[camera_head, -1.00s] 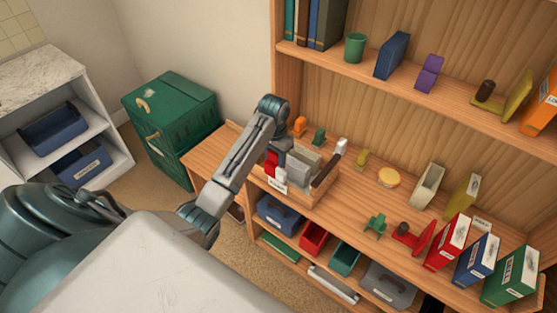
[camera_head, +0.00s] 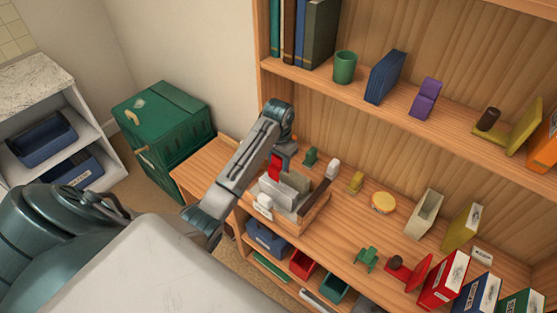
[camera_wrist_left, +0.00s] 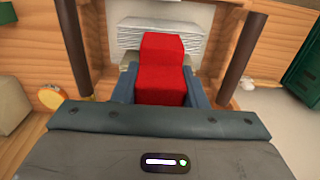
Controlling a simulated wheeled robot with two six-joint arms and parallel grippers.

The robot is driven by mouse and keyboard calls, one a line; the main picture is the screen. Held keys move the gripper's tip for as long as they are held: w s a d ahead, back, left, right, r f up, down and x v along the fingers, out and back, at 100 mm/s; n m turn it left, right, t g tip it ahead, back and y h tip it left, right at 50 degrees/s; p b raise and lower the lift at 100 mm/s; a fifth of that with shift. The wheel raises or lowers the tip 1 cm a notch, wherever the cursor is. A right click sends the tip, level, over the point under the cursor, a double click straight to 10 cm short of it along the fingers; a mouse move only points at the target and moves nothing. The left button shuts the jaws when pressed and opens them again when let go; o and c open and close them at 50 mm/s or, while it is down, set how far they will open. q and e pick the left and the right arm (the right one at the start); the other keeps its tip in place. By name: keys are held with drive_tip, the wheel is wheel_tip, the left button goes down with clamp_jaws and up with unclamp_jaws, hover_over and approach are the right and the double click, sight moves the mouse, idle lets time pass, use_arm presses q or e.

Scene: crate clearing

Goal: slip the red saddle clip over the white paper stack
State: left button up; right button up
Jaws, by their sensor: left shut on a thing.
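The red saddle clip (camera_wrist_left: 161,75) is held between the two blue-grey fingers of my left gripper (camera_wrist_left: 161,88) in the left wrist view. The white paper stack (camera_wrist_left: 128,36) shows just beyond the clip, and the clip covers its middle. I cannot tell whether they touch. In the head view the clip (camera_head: 274,167) is at the back left of the wooden crate (camera_head: 310,217). My left gripper (camera_head: 282,153) there is partly hidden behind its own wrist. Pale upright stacks (camera_head: 287,191) stand in the crate. My right gripper is not in view.
Dark posts (camera_wrist_left: 242,55) flank the stack in the wrist view. Small clips, a yellow round tin (camera_head: 384,203) and a beige holder (camera_head: 425,215) stand right of the crate. Red, blue and green binders line the right. A shelf with a green cup (camera_head: 345,67) is above.

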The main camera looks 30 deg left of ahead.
use_arm(q)
drive_tip(key=shift+f, duration=0.95)
drive_tip(key=shift+f+b, duration=0.45)
drive_tip(key=shift+f, duration=0.9)
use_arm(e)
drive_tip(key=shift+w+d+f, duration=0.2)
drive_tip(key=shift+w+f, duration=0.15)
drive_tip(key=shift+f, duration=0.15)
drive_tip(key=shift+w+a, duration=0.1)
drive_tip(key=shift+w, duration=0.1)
use_arm(q)
drive_tip(key=shift+f, duration=0.1)
